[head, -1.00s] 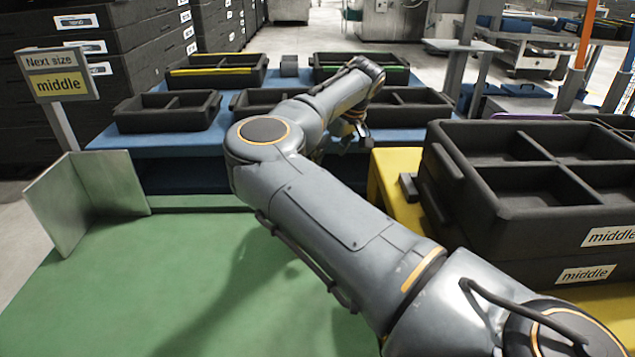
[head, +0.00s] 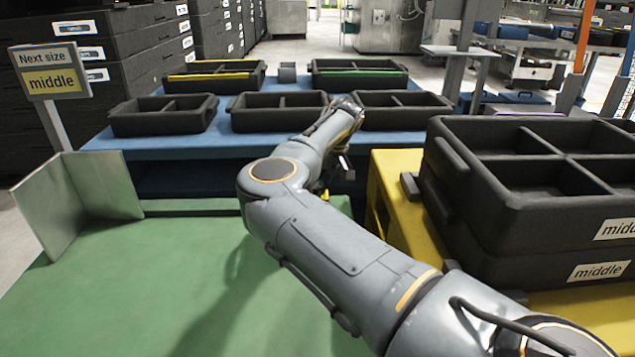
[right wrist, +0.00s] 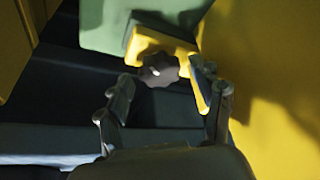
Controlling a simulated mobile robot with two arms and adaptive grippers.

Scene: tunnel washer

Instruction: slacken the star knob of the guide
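The star knob (right wrist: 158,70) is dark and lobed in the right wrist view. It sits against a yellow block (right wrist: 150,42) below a pale green part (right wrist: 140,18). My right gripper (right wrist: 163,82) is open, with one finger on each side of the knob. A gap shows between the left finger and the knob; I cannot tell whether the right finger touches it. In the head view the right gripper (head: 332,178) is mostly hidden behind my arm, at the far edge of the green table (head: 150,290). The knob is hidden there. My left gripper is not in view.
An angled metal plate (head: 85,200) stands at the green table's left. A blue table (head: 170,145) with several black trays is beyond. Stacked black trays (head: 490,215) labelled "middle" rest on a yellow stand (head: 395,190) at the right, close to my arm. The sign (head: 52,82) reads "middle".

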